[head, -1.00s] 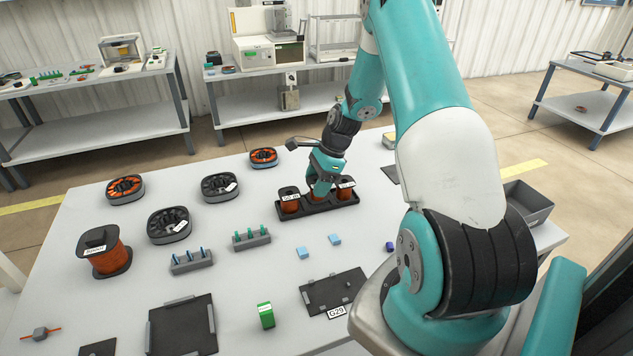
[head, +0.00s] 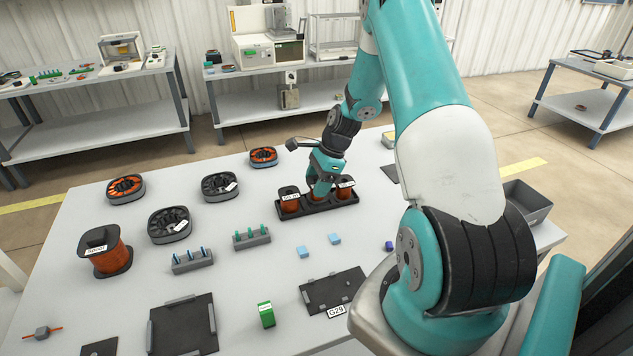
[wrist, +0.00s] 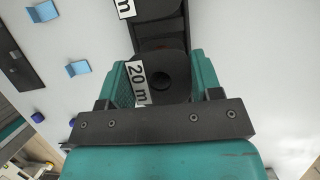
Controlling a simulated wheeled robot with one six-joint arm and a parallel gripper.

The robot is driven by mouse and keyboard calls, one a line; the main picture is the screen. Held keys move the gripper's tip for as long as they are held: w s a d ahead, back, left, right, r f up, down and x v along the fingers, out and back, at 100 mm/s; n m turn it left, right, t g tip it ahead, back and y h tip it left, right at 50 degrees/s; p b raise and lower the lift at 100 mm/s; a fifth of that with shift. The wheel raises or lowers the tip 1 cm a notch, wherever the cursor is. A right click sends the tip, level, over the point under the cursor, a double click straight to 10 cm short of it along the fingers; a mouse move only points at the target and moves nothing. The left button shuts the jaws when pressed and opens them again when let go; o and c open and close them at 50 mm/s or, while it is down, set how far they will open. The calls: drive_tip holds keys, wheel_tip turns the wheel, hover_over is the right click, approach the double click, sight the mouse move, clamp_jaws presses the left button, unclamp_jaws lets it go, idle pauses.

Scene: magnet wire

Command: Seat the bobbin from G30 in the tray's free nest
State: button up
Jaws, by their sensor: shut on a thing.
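The dark tray (head: 318,208) stands toward the back of the table. A copper bobbin (head: 290,203) sits in its left part, and another copper bobbin (head: 345,190) with a white label is at its right. My gripper (head: 322,184) is at the middle of the tray and hides much of what lies beneath. In the wrist view my gripper (wrist: 165,85) is shut on a bobbin (wrist: 163,82) with a black top and a "20 m" label. Whether its base rests fully in a nest is hidden. The G29 plate (head: 335,292) is at the front; no G30 label is readable.
Black and orange ring-shaped parts (head: 170,226) stand left of the tray. A grey bin (head: 527,202) is at right. Table between the tray and blue blocks is clear.

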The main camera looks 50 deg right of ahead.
drive_tip(key=shift+f+b, duration=0.35)
drive_tip(key=shift+f, duration=0.5)
drive_tip(key=o, duration=1.1)
drive_tip(key=shift+c, duration=0.2)
drive_tip(key=shift+r, duration=0.1)
drive_tip(key=p+v, duration=0.4)
drive_tip(key=v, duration=0.1)
drive_tip(key=v, duration=1.7)
